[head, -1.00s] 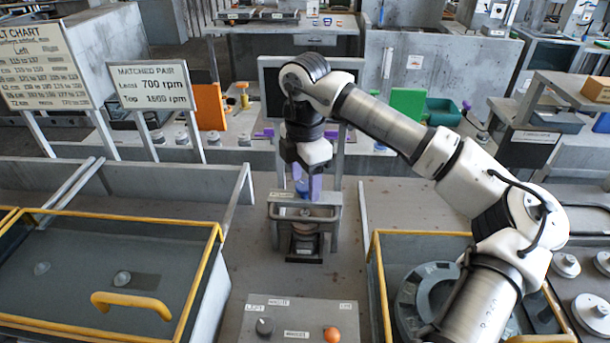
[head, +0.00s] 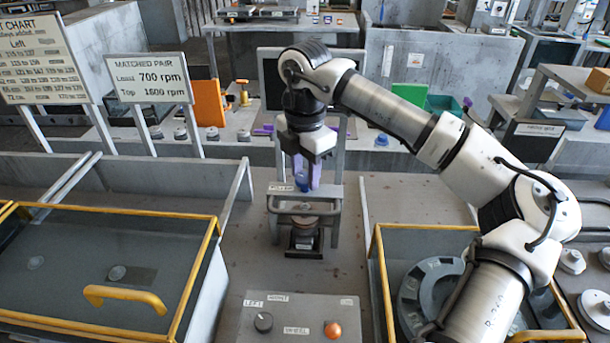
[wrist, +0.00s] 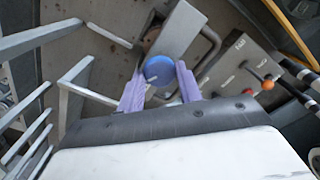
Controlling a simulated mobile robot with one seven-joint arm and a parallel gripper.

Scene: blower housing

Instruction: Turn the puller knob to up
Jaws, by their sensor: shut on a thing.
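The puller (head: 304,215) is a small grey metal frame on the bench in the middle of the head view. Its blue knob (head: 301,180) sits on top of the frame, and it also shows as a round blue disc with a pale mark in the wrist view (wrist: 159,70). My gripper (head: 306,175) comes down from above with purple fingers. In the wrist view the fingers (wrist: 160,90) lie on either side of the knob and are shut on it. A label on the puller's top beside the knob is too small to read surely.
A control box (head: 290,318) with a black knob and an orange knob stands in front of the puller. Yellow-rimmed guards stand left (head: 205,265) and right (head: 375,270). A grey upright frame (head: 240,185) is left of the puller. Bare bench lies around it.

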